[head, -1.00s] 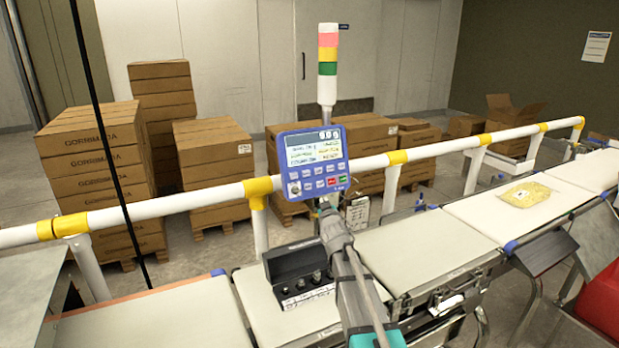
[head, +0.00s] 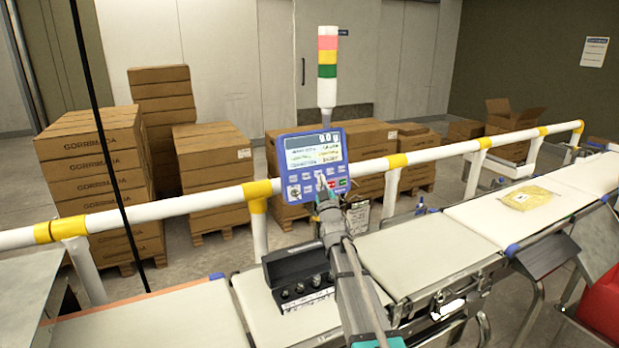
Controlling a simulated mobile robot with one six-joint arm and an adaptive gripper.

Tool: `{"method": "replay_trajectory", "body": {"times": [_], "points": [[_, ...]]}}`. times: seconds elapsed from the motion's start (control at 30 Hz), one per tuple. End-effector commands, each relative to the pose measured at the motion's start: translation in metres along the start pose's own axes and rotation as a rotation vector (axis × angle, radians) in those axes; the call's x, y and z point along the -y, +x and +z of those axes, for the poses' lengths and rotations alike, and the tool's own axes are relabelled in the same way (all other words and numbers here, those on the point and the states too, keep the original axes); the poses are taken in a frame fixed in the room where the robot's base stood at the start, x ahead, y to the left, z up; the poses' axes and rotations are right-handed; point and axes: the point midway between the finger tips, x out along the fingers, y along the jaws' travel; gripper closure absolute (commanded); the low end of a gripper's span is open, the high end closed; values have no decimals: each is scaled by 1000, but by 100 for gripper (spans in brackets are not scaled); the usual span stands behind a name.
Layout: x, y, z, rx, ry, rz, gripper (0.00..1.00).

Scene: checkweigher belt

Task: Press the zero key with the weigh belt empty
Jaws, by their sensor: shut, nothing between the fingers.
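The blue indicator panel (head: 313,160) stands on a post behind the belts, with a lit display (head: 318,140) at its top and rows of small keys below. The display digits are too small to read surely. My gripper (head: 323,184) is shut and empty, its tip in front of the lower keys. It covers some keys, and I cannot tell whether it touches one. The key labels are not legible, so I cannot pick out the zero key. A black case of several weights (head: 301,279) sits on a pale belt section (head: 262,308), partly beside my arm. The belt section to its right (head: 420,252) looks bare.
A white rail (head: 350,171) with yellow joints runs behind the belts. A light tower (head: 327,68) rises above the panel. A yellow bag (head: 527,197) lies on the belt farther right. Stacked cartons (head: 98,165) stand behind the rail. A red object (head: 603,300) is at the right edge.

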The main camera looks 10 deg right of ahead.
Motion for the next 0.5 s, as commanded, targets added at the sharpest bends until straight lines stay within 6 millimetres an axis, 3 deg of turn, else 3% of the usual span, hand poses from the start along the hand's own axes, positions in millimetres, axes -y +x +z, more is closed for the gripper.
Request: {"method": "replay_trajectory", "body": {"times": [0.5], "points": [[18,24,19,1,0,-1,100]]}}
